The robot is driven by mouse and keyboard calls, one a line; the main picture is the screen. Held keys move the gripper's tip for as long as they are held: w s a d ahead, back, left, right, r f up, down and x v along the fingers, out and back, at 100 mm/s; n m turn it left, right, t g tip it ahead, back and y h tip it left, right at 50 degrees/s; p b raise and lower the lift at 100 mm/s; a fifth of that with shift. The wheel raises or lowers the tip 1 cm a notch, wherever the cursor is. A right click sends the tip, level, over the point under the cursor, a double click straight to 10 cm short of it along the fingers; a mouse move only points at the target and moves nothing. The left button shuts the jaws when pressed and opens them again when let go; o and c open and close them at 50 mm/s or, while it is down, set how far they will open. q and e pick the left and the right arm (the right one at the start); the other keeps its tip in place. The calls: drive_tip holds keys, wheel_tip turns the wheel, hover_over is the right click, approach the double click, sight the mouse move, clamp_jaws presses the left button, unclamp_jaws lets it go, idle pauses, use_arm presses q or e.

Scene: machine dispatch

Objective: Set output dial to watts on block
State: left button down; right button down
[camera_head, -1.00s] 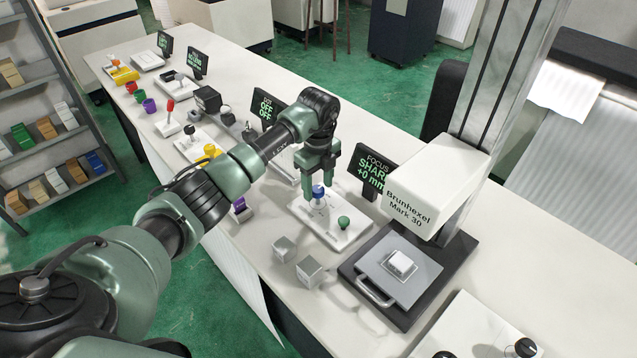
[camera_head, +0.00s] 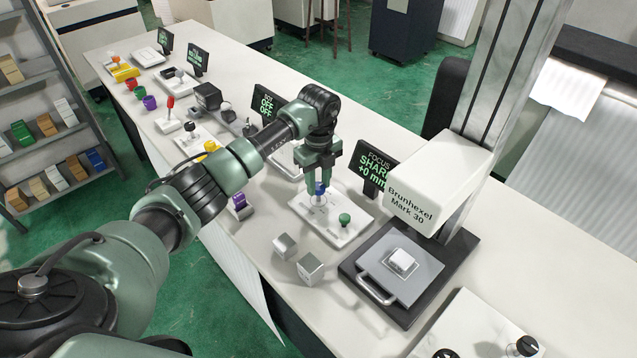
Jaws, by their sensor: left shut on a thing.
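My left gripper (camera_head: 319,190) is shut on a blue knob (camera_head: 320,187) standing on a white control plate (camera_head: 341,238) in the middle of the bench. A green knob (camera_head: 345,220) stands on the same plate, apart from the gripper. The display (camera_head: 374,171) behind the plate reads FOCUS, SHARP, +0 mm. A white machine head (camera_head: 437,188) marked Brunhexel Mark 30 hangs over a grey stage (camera_head: 412,283), where a small white block (camera_head: 402,260) sits. A black knob (camera_head: 526,346) shows on a white panel (camera_head: 468,318) at the bottom right. No dial marked output or watts is legible.
Two metal cubes (camera_head: 309,269) (camera_head: 284,246) lie on the bench left of the stage. Another display (camera_head: 266,105) reading OFF stands behind my left arm. Several coloured knobs and plates line the bench's far left. A shelf (camera_head: 45,130) with small boxes stands at left.

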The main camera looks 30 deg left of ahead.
use_arm(q)
drive_tip(key=m+b, duration=0.1)
drive_tip(key=m, duration=0.1)
drive_tip(key=shift+m, duration=0.3)
drive_tip(key=m+b, duration=0.1)
drive_tip(key=m, duration=0.1)
drive_tip(key=shift+m, duration=0.4)
drive_tip(key=m+b, duration=0.2)
drive_tip(key=m, duration=0.4)
drive_tip(key=shift+w+b, duration=0.1)
drive_tip(key=shift+b, duration=0.3)
drive_tip(key=m+b, duration=0.2)
drive_tip(key=m, duration=0.3)
drive_tip(key=shift+m, duration=0.3)
drive_tip(key=m+b, duration=0.1)
drive_tip(key=m, duration=0.4)
drive_tip(key=shift+m, duration=0.3)
drive_tip(key=shift+r, duration=0.1)
drive_tip(key=c, duration=1)
unclamp_jaws()
